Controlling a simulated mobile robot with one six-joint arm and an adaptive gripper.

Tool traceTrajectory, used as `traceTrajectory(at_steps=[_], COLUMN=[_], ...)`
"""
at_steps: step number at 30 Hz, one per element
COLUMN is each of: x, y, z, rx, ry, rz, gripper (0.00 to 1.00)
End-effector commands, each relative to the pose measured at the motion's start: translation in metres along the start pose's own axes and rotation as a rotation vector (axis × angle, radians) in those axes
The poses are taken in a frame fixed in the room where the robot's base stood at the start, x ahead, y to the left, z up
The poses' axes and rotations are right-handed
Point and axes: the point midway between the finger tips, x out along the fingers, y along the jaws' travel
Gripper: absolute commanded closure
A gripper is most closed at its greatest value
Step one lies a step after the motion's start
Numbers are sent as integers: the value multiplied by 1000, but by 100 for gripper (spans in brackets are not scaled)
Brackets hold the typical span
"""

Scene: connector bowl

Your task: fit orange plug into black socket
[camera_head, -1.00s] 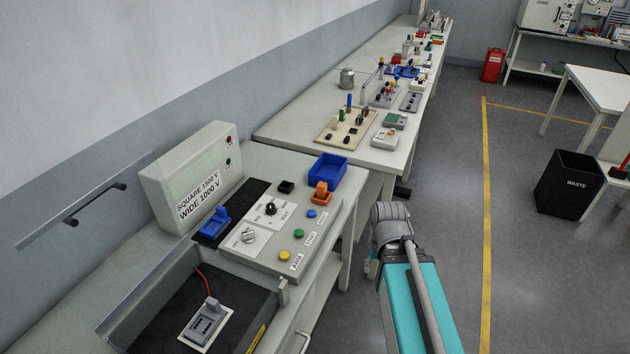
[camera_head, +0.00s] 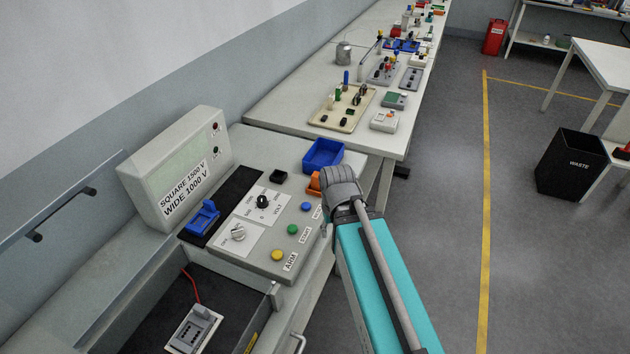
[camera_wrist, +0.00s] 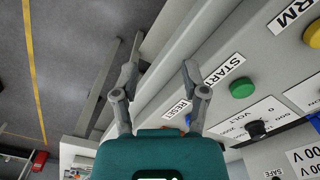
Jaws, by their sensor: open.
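The orange plug (camera_head: 314,183) stands near the far right corner of the grey control panel in the head view, partly hidden behind my arm. In the head view my wrist hides the fingers. I cannot make out the plug or socket clearly in the wrist view.
The panel carries a green button (camera_head: 292,229), a yellow button (camera_head: 277,255), a blue button (camera_head: 306,206) and knobs. A blue tray (camera_head: 323,154) stands behind the socket. An open drawer with a grey connector (camera_head: 193,328) is at the front.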

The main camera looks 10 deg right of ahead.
Motion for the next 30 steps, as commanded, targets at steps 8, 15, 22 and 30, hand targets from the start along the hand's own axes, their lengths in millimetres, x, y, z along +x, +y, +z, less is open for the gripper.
traceTrajectory(at_steps=[8, 15, 22, 30], x=[-1, -16, -49, -95], y=[0, -9, -10, -9], z=[-1, -20, -66, -132], rx=[-4, -74, -274, -595], ry=[0, 0, 0, 1], rz=[0, 0, 0, 0], gripper=[21, 17, 17, 17])
